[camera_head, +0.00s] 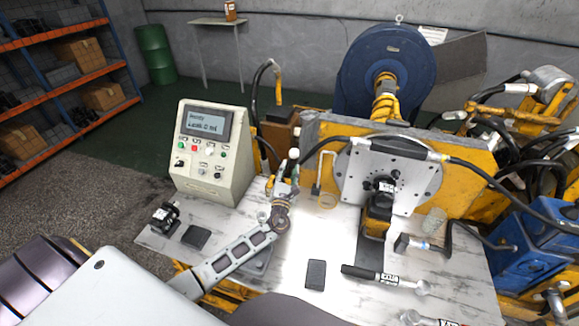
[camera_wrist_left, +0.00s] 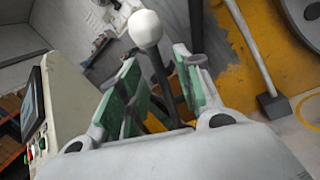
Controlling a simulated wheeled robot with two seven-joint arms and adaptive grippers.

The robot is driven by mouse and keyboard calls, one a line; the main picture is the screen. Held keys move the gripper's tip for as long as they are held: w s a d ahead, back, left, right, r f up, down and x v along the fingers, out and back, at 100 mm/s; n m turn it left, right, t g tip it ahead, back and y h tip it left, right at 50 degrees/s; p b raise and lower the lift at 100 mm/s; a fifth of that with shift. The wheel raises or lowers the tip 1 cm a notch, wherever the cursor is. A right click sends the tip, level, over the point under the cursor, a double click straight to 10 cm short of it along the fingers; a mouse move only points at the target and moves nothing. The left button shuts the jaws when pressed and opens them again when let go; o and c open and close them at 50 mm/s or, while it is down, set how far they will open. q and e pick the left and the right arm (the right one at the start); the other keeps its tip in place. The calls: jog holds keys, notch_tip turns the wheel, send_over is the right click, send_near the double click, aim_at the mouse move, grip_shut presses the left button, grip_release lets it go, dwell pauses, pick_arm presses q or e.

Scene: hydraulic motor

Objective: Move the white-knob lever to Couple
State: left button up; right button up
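The white-knob lever shows its round white knob (camera_head: 294,153) just above my left gripper in the head view. In the left wrist view the knob (camera_wrist_left: 146,28) tops a dark rod (camera_wrist_left: 162,75) that runs down into the space between my finger pads. My left gripper (camera_head: 288,183) is at the lever, beside the control box. In the left wrist view its green-padded fingers (camera_wrist_left: 158,88) stand apart on either side of the rod, with visible gaps. The lever's lower end is hidden by the gripper. No Couple marking is readable. My right gripper is not in view.
A control box (camera_head: 213,152) with a screen stands left of the gripper. A yellow frame (camera_head: 320,133) with a grey plate (camera_head: 390,172) and hoses is to the right. A black block (camera_head: 316,275) and a black-handled tool (camera_head: 370,274) lie on the white table (camera_head: 335,240).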

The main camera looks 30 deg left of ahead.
pick_arm(q)
jog(key=v, duration=0.7)
jog(key=shift+s+f, duration=0.1)
jog(key=shift+s, duration=0.1)
dwell(0.7)
